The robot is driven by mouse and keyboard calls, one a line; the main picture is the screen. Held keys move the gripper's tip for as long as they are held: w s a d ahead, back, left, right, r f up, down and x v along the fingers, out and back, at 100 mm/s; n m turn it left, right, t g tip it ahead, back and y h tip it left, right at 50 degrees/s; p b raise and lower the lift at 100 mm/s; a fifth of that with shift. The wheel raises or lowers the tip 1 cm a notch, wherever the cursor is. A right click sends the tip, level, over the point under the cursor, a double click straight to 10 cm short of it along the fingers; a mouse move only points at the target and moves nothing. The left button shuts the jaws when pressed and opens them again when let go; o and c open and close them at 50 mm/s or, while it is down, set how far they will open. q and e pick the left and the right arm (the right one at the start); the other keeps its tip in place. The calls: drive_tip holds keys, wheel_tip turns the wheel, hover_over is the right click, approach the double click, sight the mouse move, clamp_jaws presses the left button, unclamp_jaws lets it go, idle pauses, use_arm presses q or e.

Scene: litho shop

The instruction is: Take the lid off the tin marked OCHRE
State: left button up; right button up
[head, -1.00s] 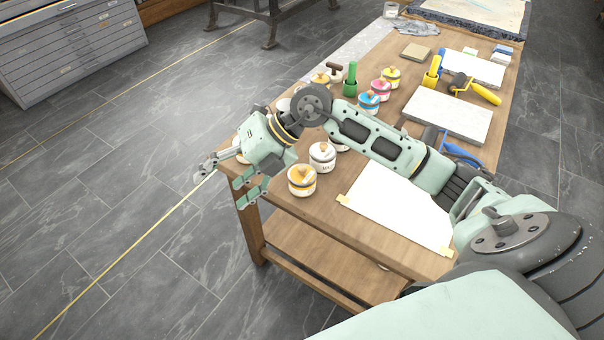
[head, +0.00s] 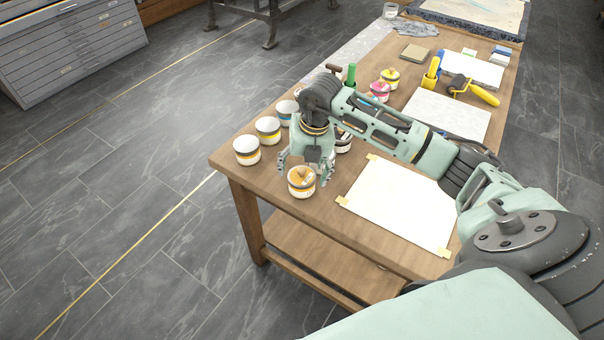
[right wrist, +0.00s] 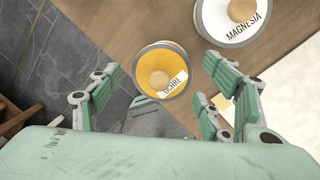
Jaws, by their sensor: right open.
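The tin marked OCHRE (head: 301,187) stands upright near the front left edge of the table, its orange-yellow lid with a round wooden knob in place. In the right wrist view the OCHRE lid (right wrist: 160,66) faces me, with the label partly readable. My right gripper (head: 304,172) is open and empty, pointing down over this tin. In the right wrist view its fingers stand to the left and right of the lid, apart from it. I cannot tell the exact height of the fingertips. My left gripper is not in view.
The MAGNESIA tin (right wrist: 240,18) stands close to the OCHRE tin. Tins without visible knobs (head: 247,151) line the table's left edge. A taped white sheet (head: 400,205) lies to the right. Several other tins, rollers and a pale slab (head: 446,115) stand farther back.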

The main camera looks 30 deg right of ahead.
drive_tip(key=shift+f, duration=0.2)
drive_tip(key=shift+a, duration=0.1)
drive_tip(key=c, duration=1.4)
drive_tip(key=shift+o, duration=0.2)
drive_tip(key=shift+s, duration=0.1)
